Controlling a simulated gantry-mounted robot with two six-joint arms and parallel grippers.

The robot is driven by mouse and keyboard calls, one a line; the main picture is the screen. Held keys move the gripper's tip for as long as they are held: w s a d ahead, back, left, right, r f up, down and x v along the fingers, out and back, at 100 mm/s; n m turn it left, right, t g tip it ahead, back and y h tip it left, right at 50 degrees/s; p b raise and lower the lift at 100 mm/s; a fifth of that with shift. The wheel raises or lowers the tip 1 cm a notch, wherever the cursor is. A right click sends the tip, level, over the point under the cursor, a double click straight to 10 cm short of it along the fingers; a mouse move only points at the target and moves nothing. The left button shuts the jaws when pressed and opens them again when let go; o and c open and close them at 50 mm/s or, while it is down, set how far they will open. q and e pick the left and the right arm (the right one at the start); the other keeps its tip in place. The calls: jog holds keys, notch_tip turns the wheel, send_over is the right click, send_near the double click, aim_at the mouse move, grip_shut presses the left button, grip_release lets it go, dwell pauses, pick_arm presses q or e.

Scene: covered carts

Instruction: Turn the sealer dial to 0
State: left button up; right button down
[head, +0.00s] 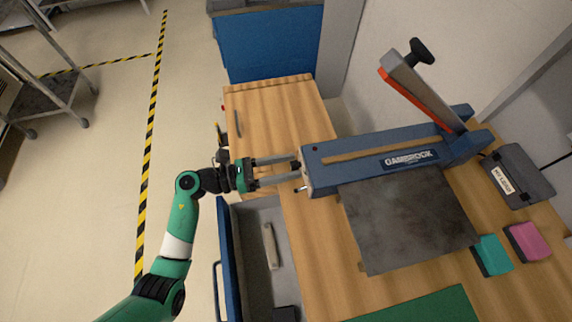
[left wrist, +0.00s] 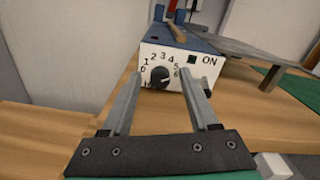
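The blue sealer (head: 375,163) stands on the wooden bench, its end face toward my left gripper. In the left wrist view its white panel (left wrist: 208,78) carries a round black dial (left wrist: 159,76) with numbers from 0 to 6 around it and a dark square beside "ON". I cannot tell which number the dial points to. My left gripper (head: 299,170) is open, its fingers pointing at this end face. In the left wrist view the fingertips (left wrist: 163,67) lie on either side of the dial; contact cannot be told. In the head view the dial is hidden. My right gripper is not in view.
The sealer's raised lever (head: 420,92) rises at the back right. A grey plate (head: 408,222) is in front of the sealer. An open drawer (head: 228,255) lies below my left gripper. Teal (head: 493,255) and pink (head: 527,241) blocks and a dark device (head: 520,173) sit at the right.

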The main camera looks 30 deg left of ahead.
pick_arm(q)
grip_shut()
